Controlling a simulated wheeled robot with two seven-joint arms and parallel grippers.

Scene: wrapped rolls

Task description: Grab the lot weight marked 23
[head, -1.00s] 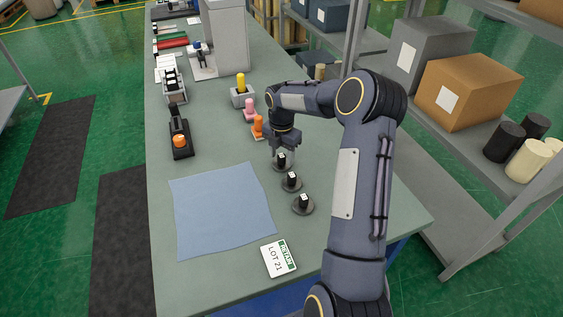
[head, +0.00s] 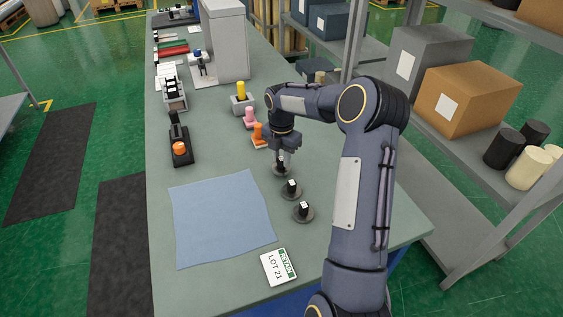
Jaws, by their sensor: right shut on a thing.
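Three dark round weights with upright black blocks and small white labels stand in a slanting row on the grey-green bench. The label numbers are too small to read. My right gripper (head: 284,156) points down at the far weight (head: 281,171) and is shut on its upright block; the fingers partly hide it. Its round base appears to be at the bench top. The middle weight (head: 291,190) and the near weight (head: 304,211) stand free towards the front. My left gripper is out of view.
A blue cloth (head: 222,218) lies left of the weights. A white card (head: 279,266) reading "LOT 21" lies near the front. Orange (head: 258,135) and pink (head: 250,117) items stand just behind the gripper. A shelf with boxes (head: 470,95) stands at right.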

